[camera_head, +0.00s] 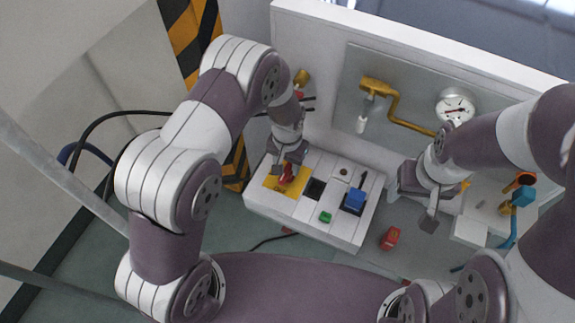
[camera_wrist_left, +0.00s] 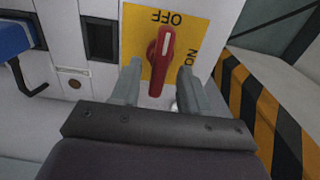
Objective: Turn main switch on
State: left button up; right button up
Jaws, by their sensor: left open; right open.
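The main switch is a red rotary knob (camera_wrist_left: 161,58) on a yellow plate (camera_wrist_left: 198,28) marked OFF and ON. In the left wrist view its white mark is at the end by OFF. In the head view the red knob (camera_head: 287,174) shows on the white control box (camera_head: 300,218). My left gripper (camera_wrist_left: 157,78) is open, with one finger on each side of the knob; whether they touch it I cannot tell. My right gripper (camera_head: 431,205) is open and empty, to the right of the box.
A blue switch (camera_head: 355,199), a green button (camera_head: 325,217) and a black square (camera_head: 314,188) are on the box. A red object (camera_head: 390,238) lies to its right. Behind stand a brass pipe (camera_head: 400,115) and a gauge (camera_head: 455,105).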

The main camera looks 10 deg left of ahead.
pick_arm(q)
jog(key=shift+f, duration=0.95)
grip_shut()
